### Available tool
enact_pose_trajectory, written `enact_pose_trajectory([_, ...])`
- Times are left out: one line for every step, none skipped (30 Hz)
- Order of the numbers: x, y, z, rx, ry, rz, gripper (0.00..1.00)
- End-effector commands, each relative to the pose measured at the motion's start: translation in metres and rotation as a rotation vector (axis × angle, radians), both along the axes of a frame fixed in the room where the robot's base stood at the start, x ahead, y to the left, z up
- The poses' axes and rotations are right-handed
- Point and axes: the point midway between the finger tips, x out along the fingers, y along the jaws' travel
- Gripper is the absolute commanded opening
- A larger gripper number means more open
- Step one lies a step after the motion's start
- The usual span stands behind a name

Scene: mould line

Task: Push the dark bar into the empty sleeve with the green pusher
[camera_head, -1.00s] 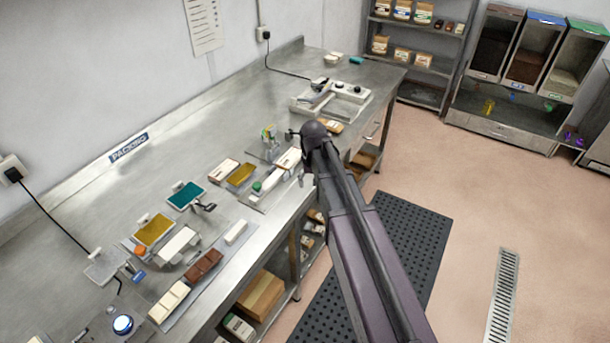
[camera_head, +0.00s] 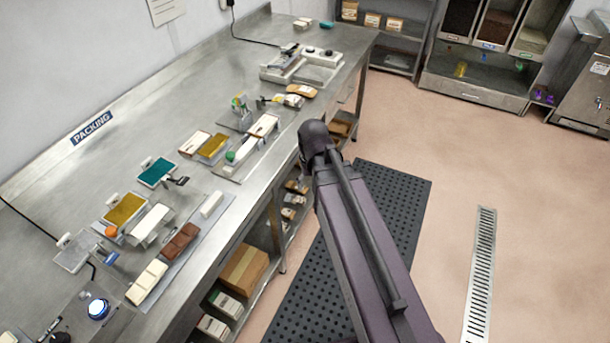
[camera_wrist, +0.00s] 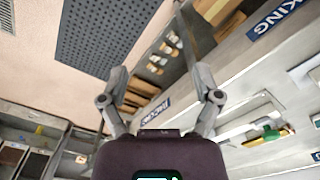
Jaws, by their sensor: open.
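The green pusher (camera_head: 231,156) is a small green knob at the near-left end of a narrow metal fixture on the bench. It also shows in the wrist view (camera_wrist: 270,136). A long white piece (camera_head: 264,126), perhaps the sleeve, stands in line behind it; I cannot tell whether it is empty. A dark brown bar (camera_head: 180,242) lies on a grey mat at the near left. I cannot tell whether another dark bar lies in the fixture. My gripper (camera_wrist: 161,75) is open and empty, apart from these things. In the head view my arm hides it.
White and cream blocks (camera_head: 147,282) lie beside the dark bar. Shelves with boxes are below. A black floor mat (camera_head: 395,205) lies beside the bench.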

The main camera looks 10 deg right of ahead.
Motion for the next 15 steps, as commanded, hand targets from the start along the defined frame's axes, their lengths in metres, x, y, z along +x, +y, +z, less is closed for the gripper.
enact_pose_trajectory([-0.007,-0.002,-0.004,0.0,0.0,-0.002,0.82])
enact_pose_trajectory([-0.009,-0.002,-0.005,0.0,0.0,-0.003,0.82])
enact_pose_trajectory([-0.012,-0.003,-0.006,0.0,0.0,-0.003,0.82])
enact_pose_trajectory([-0.014,-0.004,-0.006,0.0,0.0,-0.004,0.82])
enact_pose_trajectory([-0.015,-0.004,-0.007,0.0,0.0,-0.005,0.82])
enact_pose_trajectory([-0.017,-0.005,-0.007,0.0,0.0,-0.005,0.82])
enact_pose_trajectory([-0.018,-0.005,-0.008,0.0,0.0,-0.005,0.82])
enact_pose_trajectory([-0.018,-0.006,-0.008,0.0,0.0,-0.006,0.82])
enact_pose_trajectory([-0.019,-0.006,-0.008,0.0,0.0,-0.006,0.82])
enact_pose_trajectory([-0.019,-0.006,-0.008,0.0,0.0,-0.006,0.82])
enact_pose_trajectory([-0.019,-0.006,-0.008,0.0,0.0,-0.006,0.82])
enact_pose_trajectory([-0.02,-0.006,-0.008,0.0,0.0,-0.006,0.82])
enact_pose_trajectory([-0.02,-0.006,-0.008,0.0,0.0,-0.006,0.82])
enact_pose_trajectory([-0.019,-0.006,-0.008,0.0,0.0,-0.006,0.82])
enact_pose_trajectory([-0.019,-0.006,-0.008,0.0,0.0,-0.006,0.82])
